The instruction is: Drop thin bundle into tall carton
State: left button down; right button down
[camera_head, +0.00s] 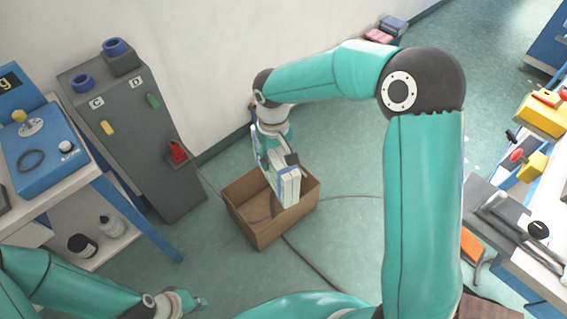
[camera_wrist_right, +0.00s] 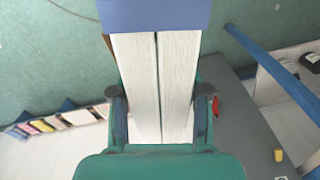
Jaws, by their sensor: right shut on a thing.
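The thin bundle (camera_head: 288,186) is a white block of pages with blue on it, held upright over the brown, open-topped tall carton (camera_head: 262,237) on the floor. My right gripper (camera_head: 272,160) is above the carton, shut on the bundle. In the right wrist view, the bundle (camera_wrist_right: 178,80) shows as two white page stacks side by side under a blue end, with a finger of my right gripper (camera_wrist_right: 160,108) at each side. The bundle hides part of the carton's inside. My left gripper (camera_head: 190,302) is low at the left, away from the carton; its jaws are too small to judge.
A grey cabinet (camera_head: 150,150) with blue rings on top stands left of the carton. A workbench (camera_head: 60,195) with a blue box is at far left. A bench with tools (camera_head: 520,225) is at right. Cables (camera_head: 308,262) lie on the floor near the carton.

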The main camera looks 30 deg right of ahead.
aim_at(275, 211)
jog(key=z, duration=0.2)
jog(key=i, duration=0.95)
jog(key=z, duration=0.3)
